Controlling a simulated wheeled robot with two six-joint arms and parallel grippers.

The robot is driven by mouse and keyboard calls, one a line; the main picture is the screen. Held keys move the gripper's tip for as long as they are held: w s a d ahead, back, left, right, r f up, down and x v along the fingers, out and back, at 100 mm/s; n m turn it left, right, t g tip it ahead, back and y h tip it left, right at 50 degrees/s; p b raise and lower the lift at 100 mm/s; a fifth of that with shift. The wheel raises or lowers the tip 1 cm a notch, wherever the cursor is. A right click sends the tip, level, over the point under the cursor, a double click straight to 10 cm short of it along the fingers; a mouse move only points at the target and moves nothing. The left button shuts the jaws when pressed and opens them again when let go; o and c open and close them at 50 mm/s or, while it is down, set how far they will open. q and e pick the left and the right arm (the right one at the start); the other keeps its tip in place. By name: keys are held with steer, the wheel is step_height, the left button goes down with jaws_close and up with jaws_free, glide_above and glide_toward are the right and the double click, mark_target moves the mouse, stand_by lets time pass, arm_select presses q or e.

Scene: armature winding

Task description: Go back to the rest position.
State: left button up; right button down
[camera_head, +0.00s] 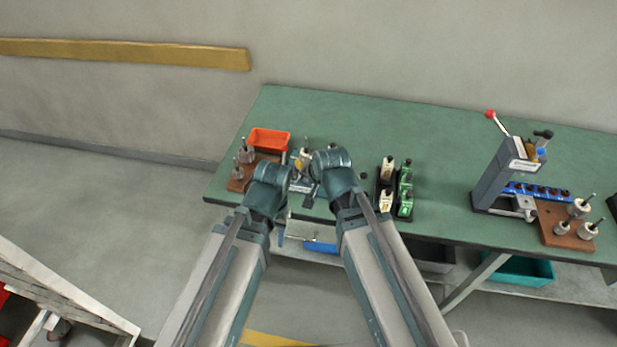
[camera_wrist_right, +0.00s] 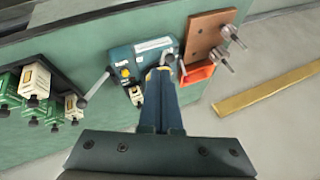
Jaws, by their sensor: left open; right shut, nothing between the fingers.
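Both my arms reach forward to the left end of the green table (camera_head: 350,115). My left gripper (camera_head: 281,236) hangs low at the table's front edge, small and partly hidden by its arm; it is open. My right gripper (camera_head: 309,198) is by the small winding fixture (camera_head: 300,184), mostly hidden behind its wrist. In the right wrist view the right gripper's fingers (camera_wrist_right: 160,74) are shut and empty, close to the teal fixture (camera_wrist_right: 128,62). I cannot tell whether they touch it.
An orange tray (camera_head: 268,140) and a brown board (camera_head: 236,185) with armatures lie left of the fixture. Black racks with green and white parts (camera_head: 405,190) stand right of my right arm. A lever press (camera_head: 497,178) and another brown board (camera_head: 550,224) are farther right.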

steer(key=s+f+n+g+h, duration=0.1)
steer(key=s+n+g, duration=0.2)
steer(key=s, duration=0.4)
steer(key=s+d+f+n+g+h, duration=0.1)
steer(key=s+f+n+g+h, duration=0.1)
steer(key=s+n, duration=0.4)
steer(key=shift+s+d+f+g+h, duration=0.2)
steer(key=shift+s+f+g+h, duration=0.1)
steer(key=shift+s+g, duration=0.75)
